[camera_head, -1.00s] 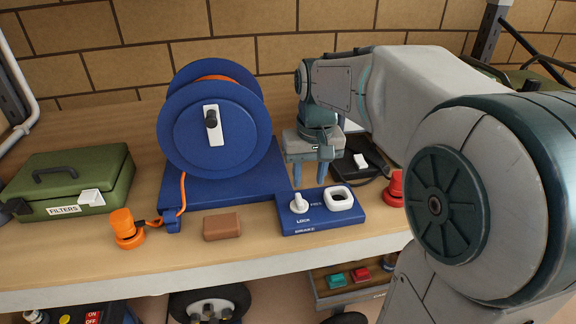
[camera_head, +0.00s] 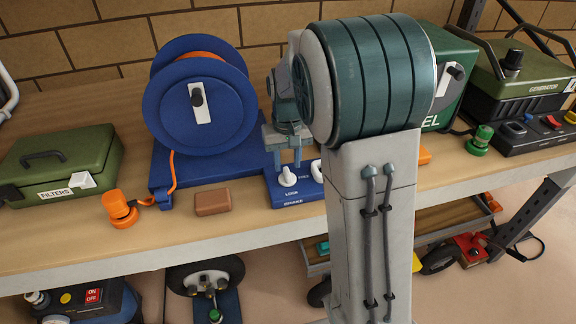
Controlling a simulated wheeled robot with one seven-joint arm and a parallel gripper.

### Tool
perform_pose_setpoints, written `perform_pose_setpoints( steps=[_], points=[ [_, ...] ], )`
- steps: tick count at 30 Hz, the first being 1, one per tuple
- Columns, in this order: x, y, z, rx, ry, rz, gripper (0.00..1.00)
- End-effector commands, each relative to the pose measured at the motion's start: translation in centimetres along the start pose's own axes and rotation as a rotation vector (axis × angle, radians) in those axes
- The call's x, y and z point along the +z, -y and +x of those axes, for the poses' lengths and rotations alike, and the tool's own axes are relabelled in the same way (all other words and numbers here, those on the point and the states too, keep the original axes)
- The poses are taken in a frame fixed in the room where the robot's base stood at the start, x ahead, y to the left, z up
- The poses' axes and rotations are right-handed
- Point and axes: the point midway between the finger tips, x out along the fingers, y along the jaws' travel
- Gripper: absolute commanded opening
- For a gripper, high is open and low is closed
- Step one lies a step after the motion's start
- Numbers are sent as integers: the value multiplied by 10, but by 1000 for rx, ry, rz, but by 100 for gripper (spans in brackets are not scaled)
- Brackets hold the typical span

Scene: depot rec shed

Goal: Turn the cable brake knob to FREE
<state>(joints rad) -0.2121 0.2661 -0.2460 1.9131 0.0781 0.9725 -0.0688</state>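The white brake knob (camera_head: 287,178) stands on a small blue brake panel (camera_head: 280,198) beside the blue cable reel (camera_head: 200,115). LOCK is printed in front of the knob and FREE to its right, partly hidden. The knob's pointing direction is too small to tell. A white ring-like fitting (camera_head: 317,171) on the panel is mostly hidden by my arm. My gripper (camera_head: 287,164) points down just above the knob, its two fingers apart with a gap between them. I cannot tell whether the fingertips touch the knob.
A brown block (camera_head: 212,201), an orange plug (camera_head: 119,207) and a green FILTERS box (camera_head: 62,160) lie left of the panel. A green generator (camera_head: 525,95) and a green connector (camera_head: 480,139) stand at right. My arm covers the bench right of the panel.

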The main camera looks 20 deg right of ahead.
Motion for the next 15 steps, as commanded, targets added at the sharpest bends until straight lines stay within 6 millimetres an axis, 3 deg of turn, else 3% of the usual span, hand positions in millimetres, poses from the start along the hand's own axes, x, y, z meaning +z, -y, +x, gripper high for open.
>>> perform_pose_setpoints(
  steps=[6, 15],
  points=[
    [0, 0, 24, 1, 0, -1, 35],
    [0, 0, 29, 0, -1, -1, 35]
  ],
)
